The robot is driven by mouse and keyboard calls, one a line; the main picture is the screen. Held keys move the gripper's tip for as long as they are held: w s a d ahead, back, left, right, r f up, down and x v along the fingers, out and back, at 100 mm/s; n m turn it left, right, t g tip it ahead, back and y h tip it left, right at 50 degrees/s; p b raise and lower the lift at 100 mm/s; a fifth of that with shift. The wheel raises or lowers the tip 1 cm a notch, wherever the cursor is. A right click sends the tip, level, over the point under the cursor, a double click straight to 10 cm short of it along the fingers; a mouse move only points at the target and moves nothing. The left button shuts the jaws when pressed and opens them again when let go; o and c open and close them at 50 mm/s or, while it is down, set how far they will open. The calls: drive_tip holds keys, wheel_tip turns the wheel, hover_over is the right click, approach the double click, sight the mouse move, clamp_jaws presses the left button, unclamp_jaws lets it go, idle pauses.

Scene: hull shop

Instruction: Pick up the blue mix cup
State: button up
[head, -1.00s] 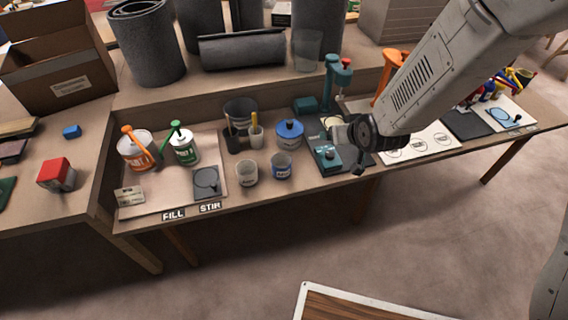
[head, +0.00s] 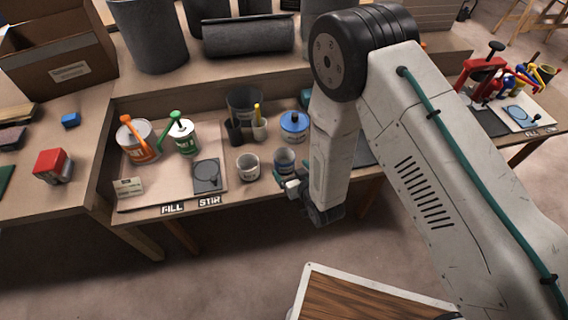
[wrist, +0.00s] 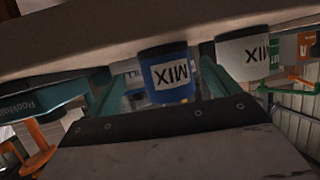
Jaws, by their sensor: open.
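The blue mix cup (head: 284,158) stands upright near the front edge of the bench, partly hidden behind my gripper (head: 291,184) in the head view. In the wrist view, which is upside down, the blue mix cup (wrist: 167,75) shows its MIX label. My gripper (wrist: 160,92) is open, with one teal finger to either side of the cup in that view. I cannot tell whether the fingers reach around the cup, and no grip on it shows.
A white mix cup (head: 248,167) stands just left of the blue one. Behind them are a blue-lidded pot (head: 295,124), a dark bucket (head: 243,102) and a tool holder. The green can (head: 182,138) and orange can (head: 138,140) stand further left.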

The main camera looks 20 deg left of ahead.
sight(281, 158)
drive_tip(key=x, duration=0.5)
drive_tip(key=shift+s+a+r, duration=0.1)
drive_tip(key=shift+s+a, duration=0.05)
drive_tip(key=shift+a, duration=0.25)
drive_tip(key=c, duration=1.1)
drive_tip(key=shift+r, duration=0.1)
